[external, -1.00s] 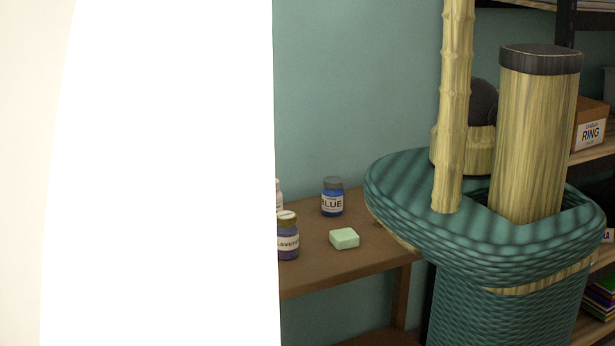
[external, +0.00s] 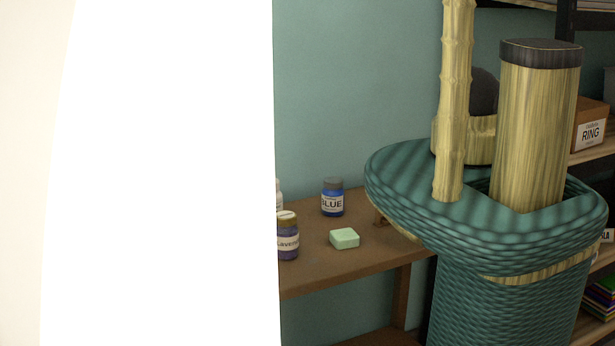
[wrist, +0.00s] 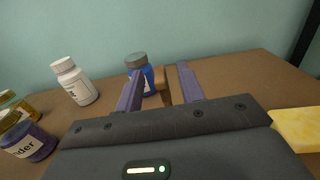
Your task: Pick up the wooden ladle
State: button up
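In the wrist view, my gripper (wrist: 160,72) is open, with its two fingers apart over the table. My gripper is hidden in the external view.
A blue jar (wrist: 147,76) is close behind the left finger. A white bottle (wrist: 75,81) and a lavender jar (wrist: 28,141) stand to the left. A yellow block (wrist: 298,126) lies at right. A green soap (external: 344,239) lies on the brown table (external: 330,273). A white surface blocks the external view's left.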

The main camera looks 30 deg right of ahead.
jog(key=shift+w, duration=1)
grip_shut()
